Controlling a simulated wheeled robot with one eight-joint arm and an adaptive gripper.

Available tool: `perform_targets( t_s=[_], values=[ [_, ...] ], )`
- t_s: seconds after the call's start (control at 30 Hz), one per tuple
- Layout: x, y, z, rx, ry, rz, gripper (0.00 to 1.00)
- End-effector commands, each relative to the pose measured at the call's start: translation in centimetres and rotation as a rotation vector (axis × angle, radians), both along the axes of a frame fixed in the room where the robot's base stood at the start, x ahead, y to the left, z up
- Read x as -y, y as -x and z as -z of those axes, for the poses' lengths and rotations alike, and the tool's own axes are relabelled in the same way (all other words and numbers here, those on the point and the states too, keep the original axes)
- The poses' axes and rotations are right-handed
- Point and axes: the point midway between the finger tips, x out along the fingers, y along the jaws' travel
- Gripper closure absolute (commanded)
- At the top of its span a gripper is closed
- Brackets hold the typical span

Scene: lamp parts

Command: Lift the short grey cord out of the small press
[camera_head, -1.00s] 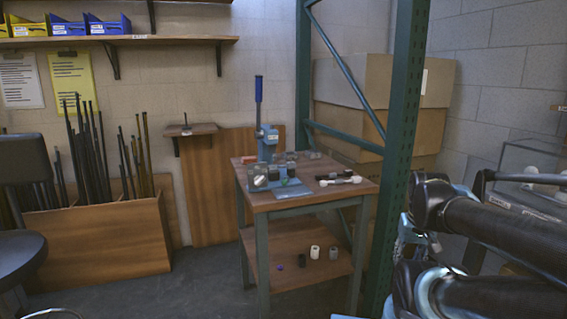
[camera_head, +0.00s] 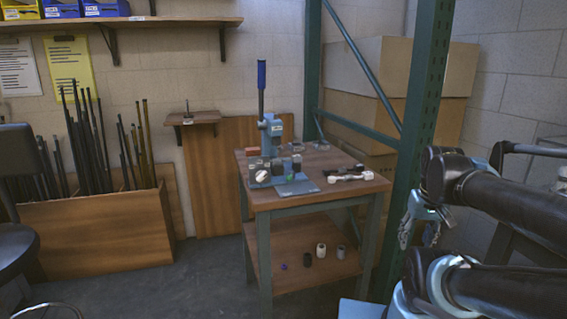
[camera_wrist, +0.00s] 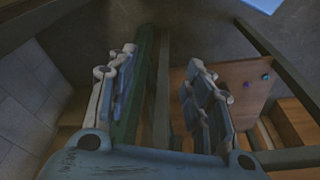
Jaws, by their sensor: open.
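The small press (camera_head: 271,138) is blue with a tall upright lever and stands at the back left of the wooden table (camera_head: 300,203). I cannot make out the short grey cord in the press; it is too small or hidden. A thin grey shape (camera_head: 320,140) shows right of the press, but I cannot tell what it is. My gripper (camera_head: 418,222) is well right of the table, beside the green post. In the wrist view my gripper (camera_wrist: 160,95) is open with its two fingers wide apart and nothing between them.
The green rack post (camera_head: 425,110) stands between my arm and the table. Small dark blocks and a blue plate (camera_head: 298,188) sit before the press. Dark and white parts (camera_head: 350,175) lie at the table's right. Several small cylinders (camera_head: 321,250) stand on the lower shelf.

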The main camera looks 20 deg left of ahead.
Motion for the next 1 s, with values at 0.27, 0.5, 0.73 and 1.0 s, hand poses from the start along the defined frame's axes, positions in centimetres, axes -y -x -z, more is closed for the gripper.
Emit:
perform_targets(
  t_s=[0.27,0.5,0.73,1.0],
  values=[
    [-4.6,-6.0,-8.8,-0.027,-0.022,-0.402,0.53],
    [-9.5,-11.5,-15.5,-0.034,-0.051,-0.767,0.53],
    [-15.1,-16.5,-21.0,-0.022,-0.087,-1.117,0.53],
    [-22.8,-21.9,-26.2,0.02,-0.142,-1.527,0.53]
  ],
)
